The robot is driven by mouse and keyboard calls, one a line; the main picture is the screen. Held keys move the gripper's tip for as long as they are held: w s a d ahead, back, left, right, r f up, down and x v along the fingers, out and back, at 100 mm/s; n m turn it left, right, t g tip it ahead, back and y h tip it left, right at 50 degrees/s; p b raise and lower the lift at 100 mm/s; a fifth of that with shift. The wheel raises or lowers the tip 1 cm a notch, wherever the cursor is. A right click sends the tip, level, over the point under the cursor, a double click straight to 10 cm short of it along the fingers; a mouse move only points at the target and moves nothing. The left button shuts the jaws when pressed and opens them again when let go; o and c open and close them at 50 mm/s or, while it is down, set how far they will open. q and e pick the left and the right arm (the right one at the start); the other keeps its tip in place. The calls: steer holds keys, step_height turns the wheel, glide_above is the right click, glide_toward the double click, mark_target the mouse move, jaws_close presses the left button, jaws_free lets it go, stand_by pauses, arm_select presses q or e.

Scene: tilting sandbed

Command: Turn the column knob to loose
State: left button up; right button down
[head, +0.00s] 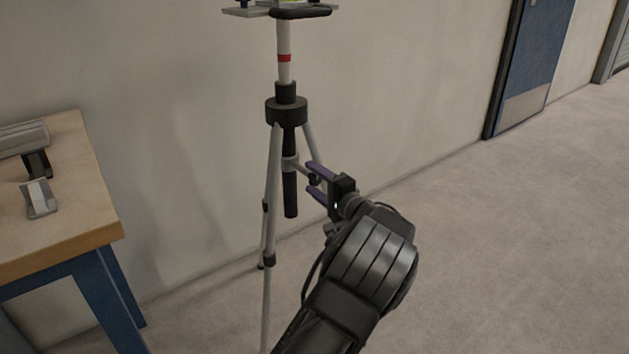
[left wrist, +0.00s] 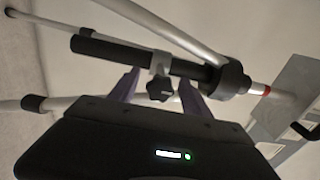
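The black column knob (left wrist: 160,88) sits on a grey collar around the dark lower column of a tripod (head: 272,190). In the left wrist view the knob lies between the two purple fingers of my left gripper (left wrist: 158,92), with a gap on each side. In the head view my left gripper (head: 312,178) has its fingers spread and pointing left at the column. The knob is small and dark there between the fingers. I cannot read any mark on the knob. My right gripper is not in view.
The tripod's legs stand close around the column and the fingers. A platform (head: 300,12) tops the column, above a red band. A wooden workbench (head: 75,215) with grey tools stands at the left. A wall is behind; the floor at right is clear.

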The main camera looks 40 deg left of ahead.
mark_target(316, 180)
arm_select(q)
steer(key=shift+s+d+r, duration=0.1)
steer(key=shift+s+d, duration=0.05)
steer(key=shift+d, duration=0.45)
steer(key=p+v, duration=0.2)
steer(key=v, duration=0.3)
steer(key=shift+d, duration=0.15)
steer(key=shift+s+d, duration=0.3)
steer(key=shift+d, duration=0.3)
